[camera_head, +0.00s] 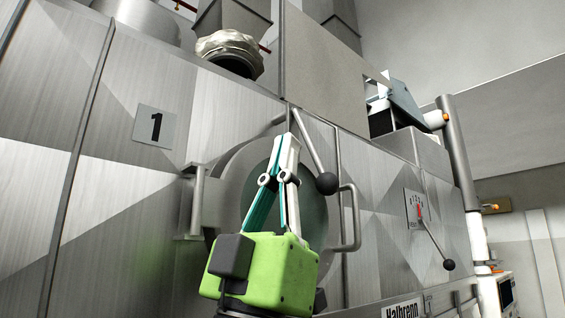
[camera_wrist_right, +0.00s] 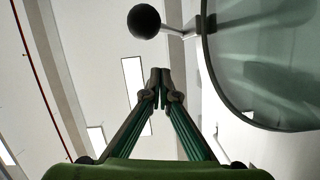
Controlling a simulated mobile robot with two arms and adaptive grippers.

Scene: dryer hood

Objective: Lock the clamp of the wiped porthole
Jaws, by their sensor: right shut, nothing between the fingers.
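The round porthole (camera_head: 315,210) with greenish glass is set in the metal hood front, partly hidden behind my right gripper. Its glass fills the upper right of the right wrist view (camera_wrist_right: 265,60). The clamp lever (camera_head: 308,140) is a metal rod slanting down to the right across the rim, ending in a black ball knob (camera_head: 326,183). The knob also shows at the top of the right wrist view (camera_wrist_right: 144,21). My right gripper (camera_head: 288,146) points upward in front of the porthole, just left of the lever. Its fingers (camera_wrist_right: 160,76) are shut and empty, apart from the knob. My left gripper is out of view.
A bar handle (camera_head: 352,218) stands right of the porthole and a bracket (camera_head: 196,202) left of it. Farther right, another lever with a black knob (camera_head: 448,264) hangs below a marked plate (camera_head: 416,208). A plate with the number 1 (camera_head: 156,126) is upper left.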

